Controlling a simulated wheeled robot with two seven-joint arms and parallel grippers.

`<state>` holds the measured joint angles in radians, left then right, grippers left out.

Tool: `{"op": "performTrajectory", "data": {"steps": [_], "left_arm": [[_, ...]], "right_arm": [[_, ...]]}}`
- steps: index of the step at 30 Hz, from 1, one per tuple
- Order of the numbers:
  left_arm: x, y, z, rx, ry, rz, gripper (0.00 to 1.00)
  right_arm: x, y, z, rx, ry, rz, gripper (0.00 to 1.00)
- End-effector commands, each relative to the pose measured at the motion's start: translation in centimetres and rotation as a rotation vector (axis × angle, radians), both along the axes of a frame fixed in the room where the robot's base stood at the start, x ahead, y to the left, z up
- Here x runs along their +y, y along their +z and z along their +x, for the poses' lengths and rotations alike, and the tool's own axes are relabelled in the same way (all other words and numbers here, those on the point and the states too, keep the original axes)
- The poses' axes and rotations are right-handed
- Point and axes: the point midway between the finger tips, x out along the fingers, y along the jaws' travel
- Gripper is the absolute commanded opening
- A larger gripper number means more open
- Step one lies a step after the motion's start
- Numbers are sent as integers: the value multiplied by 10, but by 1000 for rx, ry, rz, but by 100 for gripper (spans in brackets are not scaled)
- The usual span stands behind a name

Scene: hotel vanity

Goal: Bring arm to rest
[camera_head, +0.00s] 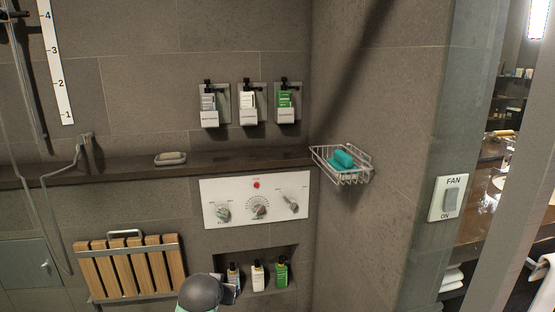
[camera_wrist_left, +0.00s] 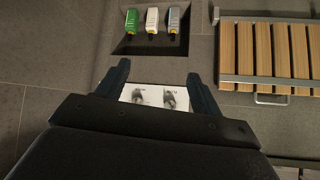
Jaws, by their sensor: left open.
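My left gripper (camera_wrist_left: 159,70) is open, its two dark fingers apart with nothing between them. In the wrist view, which is upside down, part of the white control panel (camera_wrist_left: 155,96) shows beyond the gap between the fingers. In the head view, a dark rounded part of my left arm (camera_head: 203,291) shows at the bottom edge, in front of the wall niche and right of the wooden seat. The fingers cannot be made out there. My right gripper is not in view.
A slatted wooden seat (camera_head: 130,268) is on the wall at left. Several bottles stand in the niche (camera_head: 288,254), including a green bottle (camera_head: 281,272). A wire basket (camera_head: 352,176) holds teal soap (camera_head: 343,159). Dispensers (camera_head: 247,103) hang above the ledge (camera_head: 120,169). A fan switch (camera_head: 449,198) is at right.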

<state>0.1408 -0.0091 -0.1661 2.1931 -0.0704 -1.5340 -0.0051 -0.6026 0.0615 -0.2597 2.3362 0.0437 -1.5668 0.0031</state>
Motion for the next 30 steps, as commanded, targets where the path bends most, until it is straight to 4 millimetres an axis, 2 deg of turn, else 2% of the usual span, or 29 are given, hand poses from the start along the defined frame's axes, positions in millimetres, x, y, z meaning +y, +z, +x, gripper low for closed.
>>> {"op": "performTrajectory", "data": {"steps": [1,3,15,21,30], "left_arm": [[-2,-6,-22,33,-12,-12,66],[-6,-16,-49,71,-30,-28,66],[-16,-63,-187,245,-101,-81,66],[-16,-90,-251,346,-107,-84,66],[-14,-136,-347,531,-107,-82,66]], "right_arm": [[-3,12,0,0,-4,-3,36],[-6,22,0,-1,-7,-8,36],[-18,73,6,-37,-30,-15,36],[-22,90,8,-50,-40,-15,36],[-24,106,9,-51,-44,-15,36]]}}
